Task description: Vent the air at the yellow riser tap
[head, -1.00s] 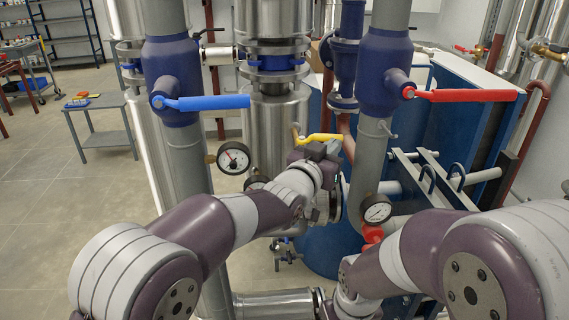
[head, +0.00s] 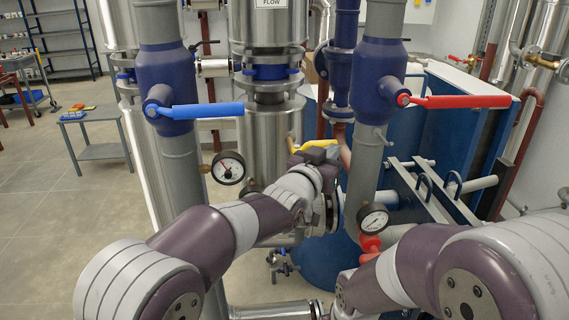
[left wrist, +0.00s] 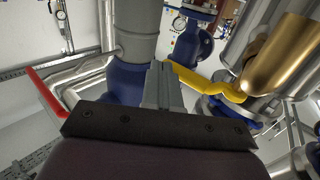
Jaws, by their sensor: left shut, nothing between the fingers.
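The yellow tap lever (head: 316,145) shows in the middle of the head view, in front of the steel riser, partly covered by my left gripper (head: 322,156). In the left wrist view the yellow lever (left wrist: 205,81) runs from a bend beside a brass-coloured cylinder toward my left fingertips (left wrist: 160,72). Those grey fingers are shut with nothing between them. The lever's tip is right beside or behind them; I cannot tell whether they touch. My right arm reaches down to the bottom of the head view, and its gripper is not visible.
A blue lever (head: 208,110) on the left valve and a red lever (head: 460,101) on the right valve stick out above my arms. Gauges (head: 228,168) and (head: 373,218) sit on the pipes nearby. Open floor (head: 70,225) lies at the left.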

